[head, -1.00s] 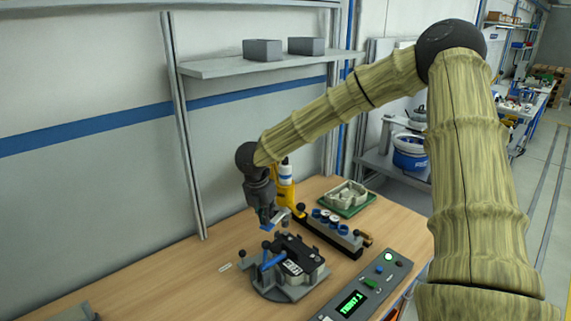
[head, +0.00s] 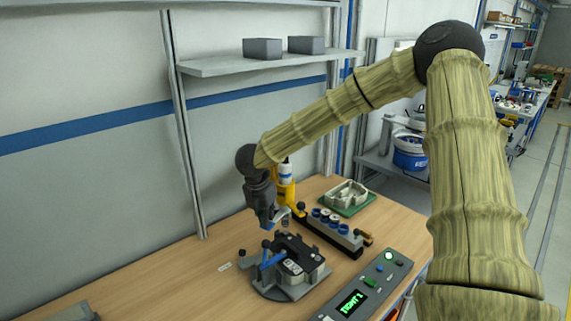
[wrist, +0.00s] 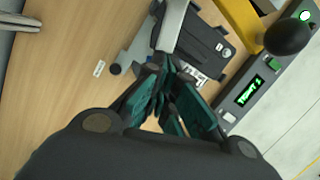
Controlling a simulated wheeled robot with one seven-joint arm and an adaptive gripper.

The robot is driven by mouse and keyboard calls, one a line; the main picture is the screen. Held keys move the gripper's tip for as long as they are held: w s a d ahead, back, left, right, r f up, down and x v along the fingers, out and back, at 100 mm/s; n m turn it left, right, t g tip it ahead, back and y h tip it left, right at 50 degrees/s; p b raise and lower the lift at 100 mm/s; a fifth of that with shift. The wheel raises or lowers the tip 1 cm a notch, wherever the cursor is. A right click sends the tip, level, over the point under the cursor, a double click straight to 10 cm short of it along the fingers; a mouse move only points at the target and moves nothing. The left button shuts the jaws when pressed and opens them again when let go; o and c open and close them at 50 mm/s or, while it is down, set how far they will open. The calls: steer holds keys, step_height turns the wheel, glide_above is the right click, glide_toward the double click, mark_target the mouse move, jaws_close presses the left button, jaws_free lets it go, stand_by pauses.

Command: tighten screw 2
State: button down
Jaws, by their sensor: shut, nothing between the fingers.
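A black box-like part (head: 305,255) with a white label sits in a grey fixture (head: 280,292) on the bench. A blue clamp handle (head: 272,261) lies across its left side. The part also shows in the wrist view (wrist: 205,42), partly behind my fingers. My gripper (head: 271,226) hangs just above the far left side of the fixture, pointing down. In the wrist view my gripper (wrist: 168,75) has its fingers together with nothing between them.
A control box (head: 365,290) with a lit green display and buttons stands at the front right. A rack (head: 330,232) with blue-ringed pieces, a yellow holder (head: 286,192) and a green tray (head: 348,200) stand behind. The bench left of the fixture is mostly clear.

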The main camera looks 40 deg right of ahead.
mark_target(267, 229)
steer(key=shift+a+b+x, duration=0.2)
steer(key=shift+b+x, duration=0.35)
steer(key=shift+x, duration=0.4)
steer(key=shift+a+b+x, duration=0.25)
steer(key=shift+b+x, duration=0.3)
steer(key=shift+x, duration=0.4)
steer(key=shift+s+f, duration=0.25)
steer(key=shift+f, duration=0.55)
stand_by(1.7)
steer(key=shift+r+p, duration=0.2)
steer(key=shift+p, duration=0.15)
steer(key=shift+w+d+r+p+v, duration=0.15)
steer(key=shift+d+p+v, duration=0.2)
steer(key=shift+p+v, duration=0.9)
steer(key=shift+w+d+p+v, duration=0.1)
steer(key=shift+d+p+v, duration=0.2)
steer(key=shift+p+v, duration=0.9)
steer(key=shift+w+d+r+p+v, duration=0.15)
steer(key=shift+d+p+v, duration=0.3)
steer(key=shift+v, duration=1.45)
steer(key=shift+f, duration=0.15)
